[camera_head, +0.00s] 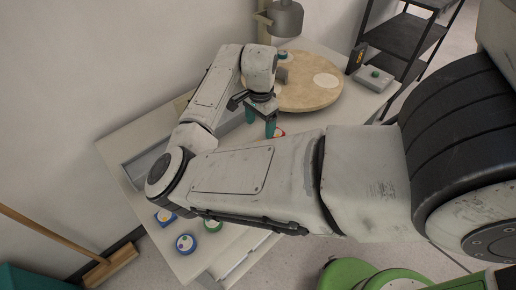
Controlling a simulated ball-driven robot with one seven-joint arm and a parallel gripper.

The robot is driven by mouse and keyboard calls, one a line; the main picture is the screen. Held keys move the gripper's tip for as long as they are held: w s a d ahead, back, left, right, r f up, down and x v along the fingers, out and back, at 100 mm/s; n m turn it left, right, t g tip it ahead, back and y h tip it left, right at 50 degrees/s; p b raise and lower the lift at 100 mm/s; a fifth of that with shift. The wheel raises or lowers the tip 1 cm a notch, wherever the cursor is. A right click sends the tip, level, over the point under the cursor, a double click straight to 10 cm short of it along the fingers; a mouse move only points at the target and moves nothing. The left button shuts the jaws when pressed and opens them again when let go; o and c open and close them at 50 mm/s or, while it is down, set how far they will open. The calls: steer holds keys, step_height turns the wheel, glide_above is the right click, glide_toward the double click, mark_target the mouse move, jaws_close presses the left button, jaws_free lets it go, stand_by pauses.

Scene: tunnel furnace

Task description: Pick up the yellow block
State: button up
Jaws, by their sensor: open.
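My gripper (260,123) has two teal fingers pointing down over the table (125,143), near the front edge of a round wooden disc. The fingers are apart, with nothing visibly held between them. A small piece with red, yellow and white on it (280,132) shows just right of the right finger, partly hidden by my arm. I cannot tell whether it is the yellow block. No other clearly yellow block shows; my arm covers much of the table.
The round wooden disc (310,98) lies behind my gripper, with a grey lamp-like head (285,18) above. A grey button box (374,78) stands right. A black shelf (405,40) stands behind.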

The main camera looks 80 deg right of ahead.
step_height(320, 180, down, 5)
steer(key=shift+f+p, duration=0.1)
steer(key=shift+p, duration=0.2)
steer(key=shift+w+d+f+p, duration=0.1)
steer(key=shift+w+f+p, duration=0.1)
steer(key=shift+f, duration=0.7)
steer(key=shift+w+d+f+p, duration=0.1)
steer(key=shift+f+p, duration=0.15)
steer(key=shift+f, duration=0.6)
steer(key=shift+w+f+p, duration=0.1)
steer(key=shift+f+p, duration=0.1)
steer(key=shift+f, duration=0.7)
steer(key=c, duration=1.2)
